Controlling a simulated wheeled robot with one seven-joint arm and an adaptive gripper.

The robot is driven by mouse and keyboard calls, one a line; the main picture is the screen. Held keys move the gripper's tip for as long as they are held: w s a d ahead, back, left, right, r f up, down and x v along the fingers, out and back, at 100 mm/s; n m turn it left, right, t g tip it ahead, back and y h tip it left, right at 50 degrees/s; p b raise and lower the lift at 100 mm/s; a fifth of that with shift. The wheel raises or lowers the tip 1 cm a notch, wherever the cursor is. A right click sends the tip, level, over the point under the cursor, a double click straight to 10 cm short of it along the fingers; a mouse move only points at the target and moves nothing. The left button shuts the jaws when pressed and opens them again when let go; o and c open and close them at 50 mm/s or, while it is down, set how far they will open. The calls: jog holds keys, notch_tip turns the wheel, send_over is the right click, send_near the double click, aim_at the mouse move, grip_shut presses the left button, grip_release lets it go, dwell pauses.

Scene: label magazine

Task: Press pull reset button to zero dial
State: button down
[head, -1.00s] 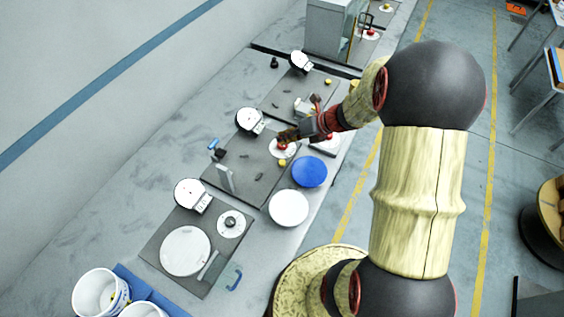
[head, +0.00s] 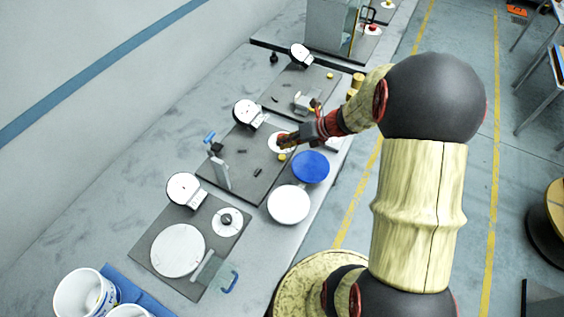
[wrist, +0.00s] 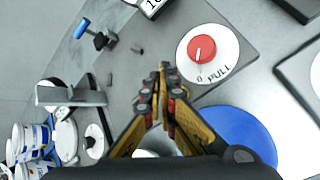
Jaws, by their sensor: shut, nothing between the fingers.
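The red button (wrist: 201,48) sits on a round white plate (wrist: 229,45) marked "0 PULL" in the wrist view. In the head view the plate (head: 273,144) is partly covered by my gripper (head: 283,139), and the button is hard to make out. My gripper is shut and empty; in the wrist view its fingertips (wrist: 163,82) lie below and left of the button, apart from it in the picture. The white dial (head: 248,113) stands behind the same dark board; its reading is too small to tell. Only a dial's edge (wrist: 152,6) shows in the wrist view.
A blue disc (head: 311,167) and a white disc (head: 288,204) lie by the bench's front edge. A blue-handled clamp (wrist: 95,36) and a metal upright (head: 220,174) stand on the board. Other dial stations flank it. White buckets (head: 84,294) stand at the lower left.

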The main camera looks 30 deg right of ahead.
aim_at(284, 155)
jog(key=shift+f+b, duration=0.4)
jog(key=shift+f, duration=1)
jog(key=shift+f, duration=0.1)
jog(key=shift+f, duration=0.3)
jog(key=shift+f+b, duration=0.3)
jog(key=shift+f, duration=0.25)
dwell(1.0)
jog(key=shift+r, duration=0.1)
jog(key=shift+r+p, duration=0.95)
jog(key=shift+p, duration=0.15)
notch_tip(284, 155, up, 5)
jog(key=p, duration=0.5)
